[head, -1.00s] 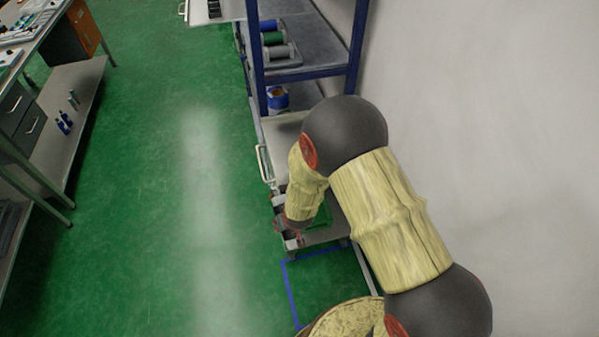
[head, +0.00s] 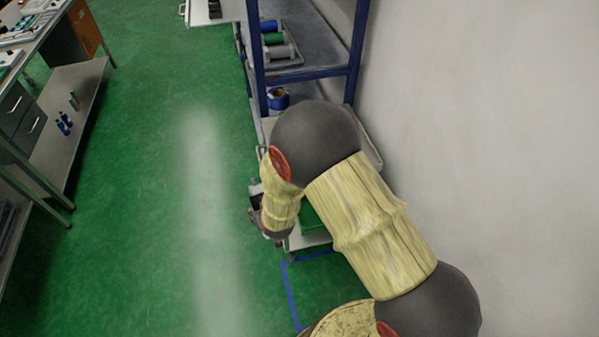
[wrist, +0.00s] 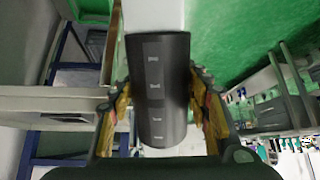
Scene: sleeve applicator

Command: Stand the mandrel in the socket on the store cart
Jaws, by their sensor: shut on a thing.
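The mandrel (wrist: 157,72) is a dark grey cylinder with small light markings and a pale section running out of the top of the wrist view. My gripper (wrist: 161,112) is shut on its dark part, one yellow-padded finger on each side. In the head view, my gripper shows only partly at the left edge of the store cart, and my arm covers much of the cart. The store cart (head: 307,241) is a pale cart with a green patch on its top. The socket cannot be made out, and the mandrel's free end is out of frame.
A blue-framed shelf (head: 310,76) with spools stands behind the cart, against the white wall (head: 480,130). A blue spool (head: 278,98) sits below its upper shelf. A workbench (head: 72,110) stands at far left. Green floor between is clear.

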